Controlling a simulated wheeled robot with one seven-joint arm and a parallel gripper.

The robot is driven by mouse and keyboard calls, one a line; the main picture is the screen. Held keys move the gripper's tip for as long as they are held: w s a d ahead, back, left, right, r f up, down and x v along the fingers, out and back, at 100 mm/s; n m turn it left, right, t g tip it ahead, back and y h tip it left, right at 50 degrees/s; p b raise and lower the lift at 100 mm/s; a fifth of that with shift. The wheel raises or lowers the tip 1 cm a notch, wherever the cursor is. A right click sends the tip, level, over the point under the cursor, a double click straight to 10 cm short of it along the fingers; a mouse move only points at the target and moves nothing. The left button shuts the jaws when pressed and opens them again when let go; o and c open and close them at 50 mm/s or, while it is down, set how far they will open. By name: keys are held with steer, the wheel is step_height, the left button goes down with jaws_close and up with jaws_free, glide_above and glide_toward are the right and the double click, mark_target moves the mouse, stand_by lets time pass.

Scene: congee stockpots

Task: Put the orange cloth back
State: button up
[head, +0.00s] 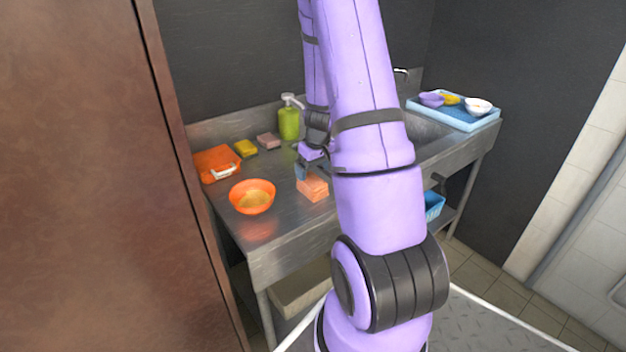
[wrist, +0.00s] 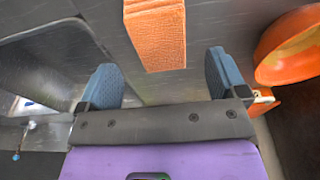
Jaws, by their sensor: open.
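The orange cloth (head: 312,188) looks like a folded block and rests on the metal counter, right of an orange bowl (head: 252,197). In the wrist view the cloth (wrist: 155,35) shows its ribbed, stacked side at the top centre, ahead of the space between the fingers. My gripper (head: 305,166) is just behind and above the cloth in the head view. Its blue fingers are wide apart and empty in the wrist view (wrist: 164,78). My arm hides part of the counter and sink. I cannot tell whether a finger touches the cloth.
An orange item with a white handle (head: 217,164), a yellow sponge (head: 245,148), a pinkish block (head: 268,141) and a green pump bottle (head: 289,123) stand along the back left. A blue tray (head: 455,116) with small bowls is at right.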

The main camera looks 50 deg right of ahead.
mark_target(316, 183)
steer(key=r, duration=0.5)
steer(key=shift+s+a, duration=0.15)
steer(key=shift+s, duration=0.25)
steer(key=a+r+n+t+y, duration=0.1)
steer(key=a+r+n+t, duration=0.1)
steer(key=a+r, duration=1.5)
steer(key=s+a+r, duration=0.5)
steer(key=s+a, duration=0.1)
steer(key=s, duration=0.2)
steer(key=s+a+r+t, duration=0.1)
steer(key=s+a+r, duration=0.3)
steer(key=s+a, duration=0.3)
steer(key=shift+s+a+r+n+h, duration=0.2)
steer(key=shift+s+r+n+h, duration=0.15)
steer(key=shift+s, duration=0.7)
